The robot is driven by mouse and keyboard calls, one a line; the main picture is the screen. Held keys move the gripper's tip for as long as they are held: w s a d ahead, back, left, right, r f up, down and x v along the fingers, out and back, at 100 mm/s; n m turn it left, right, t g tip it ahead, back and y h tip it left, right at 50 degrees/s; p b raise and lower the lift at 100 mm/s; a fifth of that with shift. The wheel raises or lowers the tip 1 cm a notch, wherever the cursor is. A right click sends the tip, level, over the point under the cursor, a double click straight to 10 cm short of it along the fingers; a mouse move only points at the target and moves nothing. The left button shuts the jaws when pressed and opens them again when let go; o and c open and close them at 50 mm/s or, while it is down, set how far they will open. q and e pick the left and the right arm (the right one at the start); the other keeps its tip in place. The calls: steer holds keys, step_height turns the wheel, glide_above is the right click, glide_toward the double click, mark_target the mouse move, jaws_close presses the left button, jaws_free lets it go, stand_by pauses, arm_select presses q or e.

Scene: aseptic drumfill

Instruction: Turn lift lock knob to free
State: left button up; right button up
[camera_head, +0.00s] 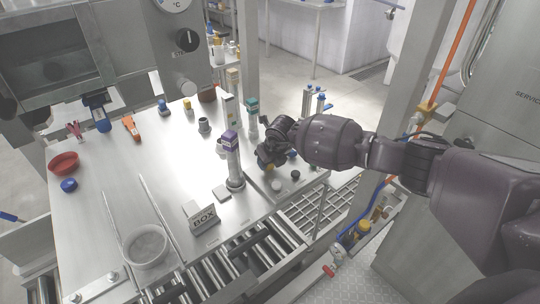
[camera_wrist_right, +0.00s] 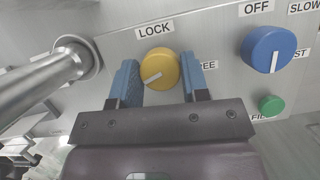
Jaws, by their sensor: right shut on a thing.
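The yellow lift lock knob (camera_wrist_right: 160,68) sits on a grey panel in the right wrist view. Its white pointer mark slants toward the lower left. The LOCK label (camera_wrist_right: 154,30) is above it, and the FREE label (camera_wrist_right: 207,65) to its right is partly hidden by a finger. My right gripper (camera_wrist_right: 160,80) has one blue finger on each side of the knob and is shut on it. In the head view my right gripper (camera_head: 268,160) is over the small control panel (camera_head: 262,189), hiding most of the knob. My left gripper is out of view.
A blue knob (camera_wrist_right: 268,49) with an OFF label and a green button (camera_wrist_right: 271,105) are right of the yellow knob. A metal post (camera_wrist_right: 45,76) stands close on the left. In the head view, a purple-topped column (camera_head: 232,160) is left of my gripper, and rollers (camera_head: 240,254) run along the front.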

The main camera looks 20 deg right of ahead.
steer(key=shift+r+m+h+p, duration=0.1)
steer(key=shift+m+h+p, duration=0.4)
steer(key=shift+m, duration=0.6)
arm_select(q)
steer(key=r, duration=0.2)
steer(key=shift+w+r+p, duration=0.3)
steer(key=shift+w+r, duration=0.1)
arm_select(e)
steer(key=shift+m, duration=0.6)
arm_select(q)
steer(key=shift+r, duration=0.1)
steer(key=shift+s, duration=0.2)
arm_select(e)
steer(key=shift+m+h, duration=0.3)
steer(key=o, duration=0.9)
